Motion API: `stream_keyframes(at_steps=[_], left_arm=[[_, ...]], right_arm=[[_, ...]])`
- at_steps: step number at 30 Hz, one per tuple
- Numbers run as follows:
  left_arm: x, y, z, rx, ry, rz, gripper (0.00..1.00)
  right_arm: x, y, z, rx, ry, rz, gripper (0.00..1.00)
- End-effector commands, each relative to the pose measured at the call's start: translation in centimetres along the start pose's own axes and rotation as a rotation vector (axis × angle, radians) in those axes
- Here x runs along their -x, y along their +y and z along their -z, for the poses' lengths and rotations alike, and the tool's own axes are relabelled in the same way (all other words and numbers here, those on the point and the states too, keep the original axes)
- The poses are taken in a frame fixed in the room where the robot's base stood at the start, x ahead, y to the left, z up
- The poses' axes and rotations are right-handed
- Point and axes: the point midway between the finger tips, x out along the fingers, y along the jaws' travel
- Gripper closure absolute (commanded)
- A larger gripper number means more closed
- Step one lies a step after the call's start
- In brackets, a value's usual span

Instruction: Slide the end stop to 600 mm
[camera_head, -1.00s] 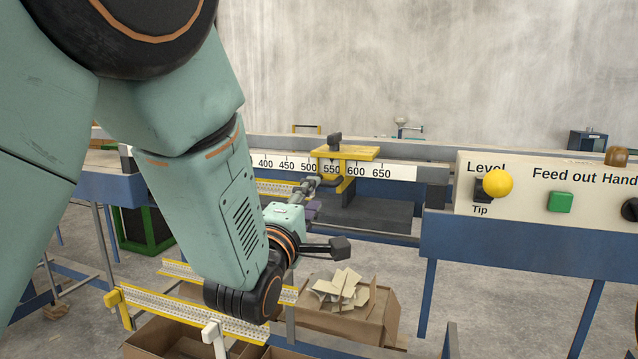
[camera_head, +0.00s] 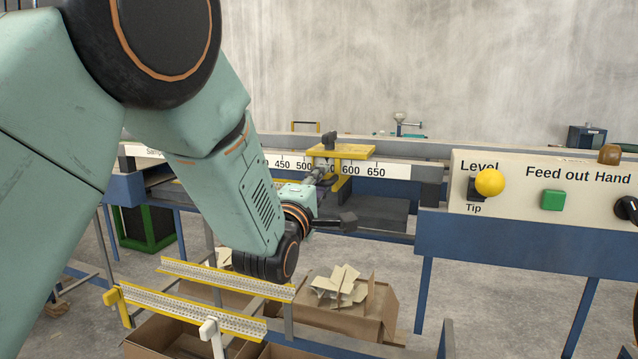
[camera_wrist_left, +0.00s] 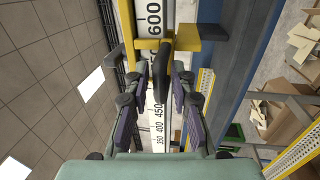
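The yellow end stop (camera_head: 352,152) sits on the rail with its dark knob (camera_head: 329,140) on top, over the number scale (camera_head: 390,171). It covers the 550 mark; 600 shows just right of its upright part. In the left wrist view, the yellow end stop (camera_wrist_left: 187,38) lies just below the 600 mark, with a dark bar (camera_wrist_left: 160,78) reaching back from it. My left gripper (camera_wrist_left: 160,70) is open, its purple-padded fingers either side of the bar with gaps visible. In the head view, my left gripper (camera_head: 324,180) is partly hidden behind its wrist. My right gripper is out of view.
A control panel (camera_head: 520,212) with a yellow ball lever (camera_head: 489,183) and green button (camera_head: 553,200) stands at right. Below are yellow-edged rails (camera_head: 200,315) and a cardboard box (camera_head: 365,318) of scraps. The scale is clear right of the stop.

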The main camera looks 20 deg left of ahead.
Motion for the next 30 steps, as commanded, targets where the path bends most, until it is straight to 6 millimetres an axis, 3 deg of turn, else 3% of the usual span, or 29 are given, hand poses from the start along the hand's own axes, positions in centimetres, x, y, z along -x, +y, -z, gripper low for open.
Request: stream_keyframes(at_steps=[7, 30], left_arm=[[0.01, 0.02, 0.0, 0.0, 0.0, 0.0, 1.0], [0.04, -0.05, -0.05, 0.0, -0.001, 0.001, 1.0]], right_arm=[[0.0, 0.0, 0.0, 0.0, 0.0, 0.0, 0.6], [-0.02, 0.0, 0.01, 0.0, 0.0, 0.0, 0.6]])
